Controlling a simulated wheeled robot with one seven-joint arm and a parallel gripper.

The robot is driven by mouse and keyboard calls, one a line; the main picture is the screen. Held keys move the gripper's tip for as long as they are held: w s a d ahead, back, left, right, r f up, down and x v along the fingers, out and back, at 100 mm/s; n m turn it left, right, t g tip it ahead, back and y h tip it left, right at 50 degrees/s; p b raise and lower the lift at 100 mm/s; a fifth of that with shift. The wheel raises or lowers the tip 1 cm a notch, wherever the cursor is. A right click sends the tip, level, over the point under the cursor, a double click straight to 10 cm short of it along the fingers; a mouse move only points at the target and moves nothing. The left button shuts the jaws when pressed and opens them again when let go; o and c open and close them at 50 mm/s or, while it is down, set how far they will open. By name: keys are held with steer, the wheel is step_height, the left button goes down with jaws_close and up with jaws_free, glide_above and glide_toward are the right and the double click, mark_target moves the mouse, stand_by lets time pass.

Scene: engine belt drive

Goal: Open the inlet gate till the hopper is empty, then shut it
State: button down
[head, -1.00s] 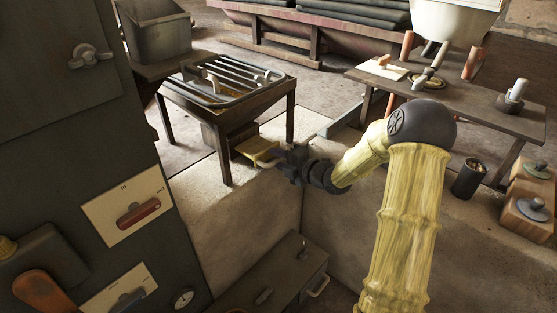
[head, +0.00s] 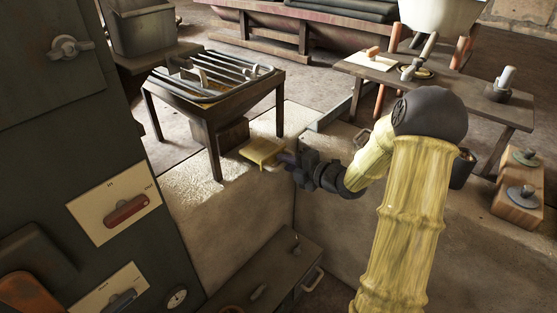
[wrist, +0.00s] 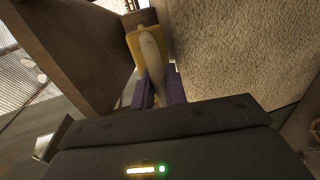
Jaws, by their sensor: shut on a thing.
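The hopper (head: 211,106) is a dark four-legged box with a metal grate on top, at the upper left in the head view. The grate hides most of its inside, so I cannot tell how full it is. The inlet gate (head: 262,151) is a yellow plate standing out from the box below the hopper, towards my gripper. My gripper (head: 288,160) is shut on the gate's handle. In the wrist view the yellow gate (wrist: 134,22) and its pale handle (wrist: 152,62) show, with the handle between my purple fingers (wrist: 157,90).
A dark cabinet with a red-handled switch (head: 126,210) fills the left. A dark chest (head: 265,267) lies below my gripper. A bench (head: 440,92) with a white vessel (head: 440,14) stands at the right. A pale stone ledge (head: 230,200) runs under the gate.

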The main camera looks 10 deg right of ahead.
steer(key=c, duration=1.5)
jaws_free()
steer(key=p+v, duration=0.2)
steer(key=v, duration=1.5)
steer(key=shift+s+p, duration=0.2)
steer(key=shift+p, duration=0.2)
steer(key=shift+w+d, duration=0.1)
steer(key=shift+d, duration=0.05)
